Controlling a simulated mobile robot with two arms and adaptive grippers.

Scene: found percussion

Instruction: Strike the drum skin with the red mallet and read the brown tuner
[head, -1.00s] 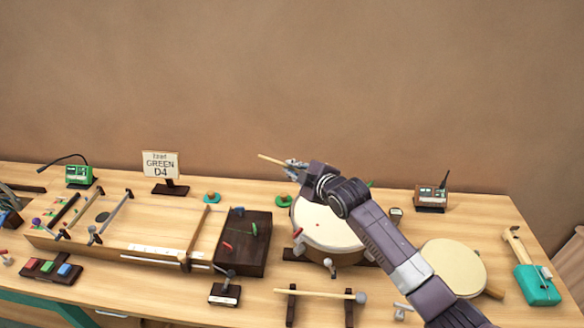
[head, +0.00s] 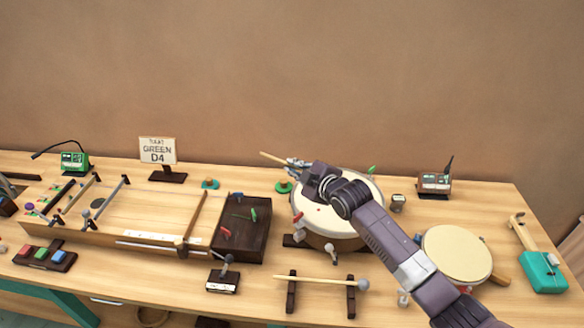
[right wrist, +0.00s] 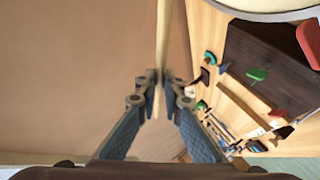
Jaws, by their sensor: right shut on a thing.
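My right gripper (head: 300,164) is shut on a pale wooden stick (head: 272,158), held above the back left of the drum. In the right wrist view the stick (right wrist: 163,40) runs up from between the fingertips (right wrist: 160,80). No red mallet head shows, so I cannot tell whether this is the red mallet. My left gripper is out of view.
A grey-headed mallet (head: 325,281) lies on a rack in front of the drum. A round pale pad (head: 455,252) lies at the right. A sign (head: 157,150) reads GREEN D4. A green tuner (head: 75,161) and a long stringed board (head: 150,215) occupy the left.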

